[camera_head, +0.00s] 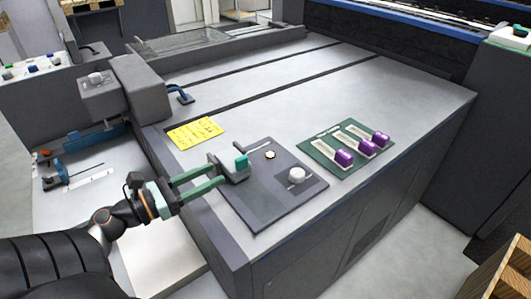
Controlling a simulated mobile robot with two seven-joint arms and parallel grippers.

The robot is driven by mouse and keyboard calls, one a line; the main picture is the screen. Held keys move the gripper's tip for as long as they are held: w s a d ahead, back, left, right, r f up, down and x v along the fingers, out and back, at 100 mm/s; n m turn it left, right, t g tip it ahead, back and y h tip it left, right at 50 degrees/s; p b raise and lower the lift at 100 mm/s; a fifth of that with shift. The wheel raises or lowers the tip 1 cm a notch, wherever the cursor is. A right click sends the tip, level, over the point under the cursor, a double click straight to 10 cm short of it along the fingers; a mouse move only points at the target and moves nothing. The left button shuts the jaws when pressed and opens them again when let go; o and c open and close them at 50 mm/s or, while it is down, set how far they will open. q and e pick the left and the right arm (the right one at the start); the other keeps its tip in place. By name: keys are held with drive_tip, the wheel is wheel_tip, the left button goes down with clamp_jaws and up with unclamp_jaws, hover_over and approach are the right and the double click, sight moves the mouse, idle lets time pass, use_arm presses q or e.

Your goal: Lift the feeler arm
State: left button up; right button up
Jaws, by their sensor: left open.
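A small grey arm-like part with a teal end (241,162) stands at the left edge of a dark plate (265,208) on the grey machine top; it looks like the feeler arm. It appears to be in its low position, though its exact tilt is hard to tell. My left gripper (218,175) comes in from the left with its two green fingers apart, pointing right. The fingertips are right at the grey part and overlap it in the picture. I cannot tell whether they touch it. My right gripper is not in view.
The plate also carries a round knob (296,175) and a small pale button (270,154). A yellow label (195,132) lies behind the gripper. A blue lever (180,94) sticks out farther back.

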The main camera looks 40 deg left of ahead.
sight(247, 158)
use_arm(q)
drive_tip(key=shift+w+d+r, duration=0.15)
drive_tip(key=shift+w, duration=0.25)
drive_tip(key=p+x, duration=0.2)
drive_tip(key=x, duration=0.8)
drive_tip(key=shift+w+d, duration=0.15)
drive_tip(key=shift+w, duration=0.4)
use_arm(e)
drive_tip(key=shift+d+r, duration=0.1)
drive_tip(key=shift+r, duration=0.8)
use_arm(q)
drive_tip(key=shift+c, duration=0.4)
clamp_jaws()
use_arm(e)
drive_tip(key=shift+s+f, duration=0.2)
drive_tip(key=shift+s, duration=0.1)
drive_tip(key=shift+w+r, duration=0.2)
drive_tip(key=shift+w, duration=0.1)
